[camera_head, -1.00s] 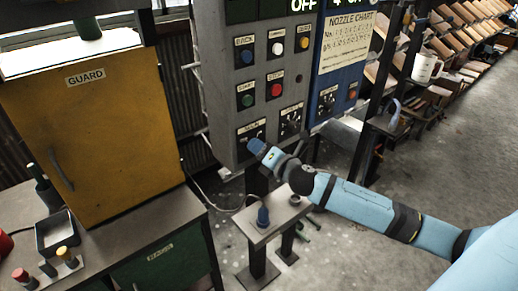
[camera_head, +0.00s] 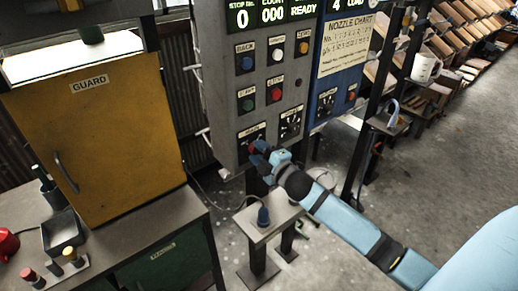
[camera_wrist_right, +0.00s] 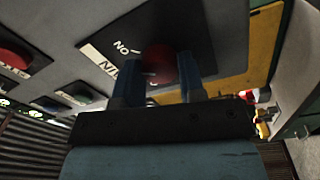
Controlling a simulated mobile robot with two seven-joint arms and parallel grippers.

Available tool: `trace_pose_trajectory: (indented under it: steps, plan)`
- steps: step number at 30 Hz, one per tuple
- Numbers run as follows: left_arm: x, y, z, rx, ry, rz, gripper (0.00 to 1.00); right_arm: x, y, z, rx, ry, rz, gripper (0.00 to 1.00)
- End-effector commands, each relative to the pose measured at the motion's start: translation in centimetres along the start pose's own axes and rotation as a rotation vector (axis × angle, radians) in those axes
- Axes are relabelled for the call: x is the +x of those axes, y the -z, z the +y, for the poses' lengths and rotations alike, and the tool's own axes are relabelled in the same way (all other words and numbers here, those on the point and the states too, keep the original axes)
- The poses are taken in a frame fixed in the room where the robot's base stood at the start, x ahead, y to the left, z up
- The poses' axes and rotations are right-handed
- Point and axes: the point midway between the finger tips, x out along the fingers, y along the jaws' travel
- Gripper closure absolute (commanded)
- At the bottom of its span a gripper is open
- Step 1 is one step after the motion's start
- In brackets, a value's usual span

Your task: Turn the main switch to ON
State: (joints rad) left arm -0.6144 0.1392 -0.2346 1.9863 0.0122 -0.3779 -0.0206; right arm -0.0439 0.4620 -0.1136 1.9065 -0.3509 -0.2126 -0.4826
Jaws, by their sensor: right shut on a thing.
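The main switch is a red knob (camera_wrist_right: 160,60) on a white-and-black label plate at the lower left of the grey control panel (camera_head: 224,95). In the right wrist view the plate reads "ON", seen upside down, beside the knob. My right gripper (camera_head: 258,152) is at this switch, its blue fingers on both sides of the knob and shut on it; the gripper also shows in the wrist view (camera_wrist_right: 160,72). In the head view the gripper largely hides the knob. My left gripper is not in view.
Push buttons and another rotary dial (camera_head: 291,122) sit close by on the panel. A blue nozzle panel (camera_head: 338,85) adjoins on the right. A small stand (camera_head: 258,232) is below my arm. A yellow guard cabinet (camera_head: 100,125) stands left; floor at right is open.

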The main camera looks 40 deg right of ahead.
Motion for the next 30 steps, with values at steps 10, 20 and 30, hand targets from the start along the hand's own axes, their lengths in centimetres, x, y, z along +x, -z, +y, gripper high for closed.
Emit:
trace_pose_trajectory:
  steps: [10,20,30]
  plan:
    - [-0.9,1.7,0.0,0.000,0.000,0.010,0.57,0.0,0.1,0.1,0.221,-0.008,-0.012,0.87]
    - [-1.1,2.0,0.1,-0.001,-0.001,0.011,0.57,0.0,0.0,0.0,0.302,-0.011,-0.016,0.87]
    - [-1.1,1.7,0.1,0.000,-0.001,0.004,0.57,0.0,0.0,0.0,0.309,-0.011,-0.016,0.87]
